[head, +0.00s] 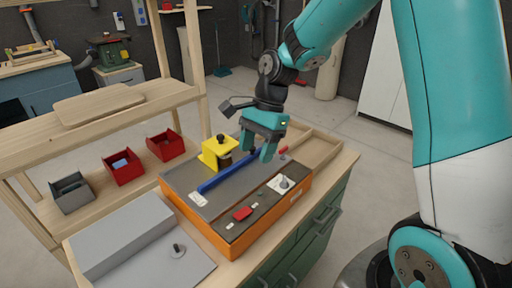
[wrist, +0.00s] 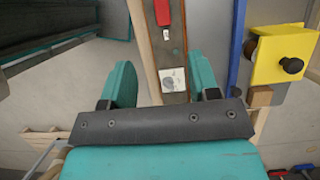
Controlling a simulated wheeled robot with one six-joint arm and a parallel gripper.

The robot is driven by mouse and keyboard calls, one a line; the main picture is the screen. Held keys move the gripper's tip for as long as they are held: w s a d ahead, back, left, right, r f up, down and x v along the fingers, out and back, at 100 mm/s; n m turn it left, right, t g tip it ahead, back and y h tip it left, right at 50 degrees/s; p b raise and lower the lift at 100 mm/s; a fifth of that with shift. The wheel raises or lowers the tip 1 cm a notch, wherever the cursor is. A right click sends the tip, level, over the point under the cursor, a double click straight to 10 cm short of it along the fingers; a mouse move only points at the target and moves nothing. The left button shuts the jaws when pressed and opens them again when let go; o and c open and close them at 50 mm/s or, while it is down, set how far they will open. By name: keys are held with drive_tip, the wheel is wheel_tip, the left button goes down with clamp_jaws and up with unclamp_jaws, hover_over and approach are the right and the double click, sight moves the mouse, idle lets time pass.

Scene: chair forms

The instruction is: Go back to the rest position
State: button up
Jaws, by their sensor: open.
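My gripper (head: 259,151) hangs over the far end of the orange machine (head: 217,240) on the green cabinet. Its two teal fingers point down, apart from each other. In the wrist view my gripper (wrist: 160,88) shows both fingers spread, with nothing held between them. Below them lies a brown strip with a white plate (wrist: 173,81). The arm reaches in from the upper right in the head view.
A blue bar (head: 228,171) and a yellow block (head: 215,153) with a black knob are on the machine, close to my gripper. A grey box (head: 120,235) stands at the front left. Red bins (head: 123,167) sit on a wooden shelf at left.

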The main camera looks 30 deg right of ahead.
drive_tip(key=s+a+r+n, duration=0.4)
drive_tip(key=s+a+n, duration=0.1)
drive_tip(key=s+n, duration=0.5)
drive_tip(key=s+a+r+n+t, duration=0.1)
drive_tip(key=s+a+r+n, duration=0.4)
drive_tip(key=s+n, duration=0.5)
drive_tip(key=shift+n, duration=0.8)
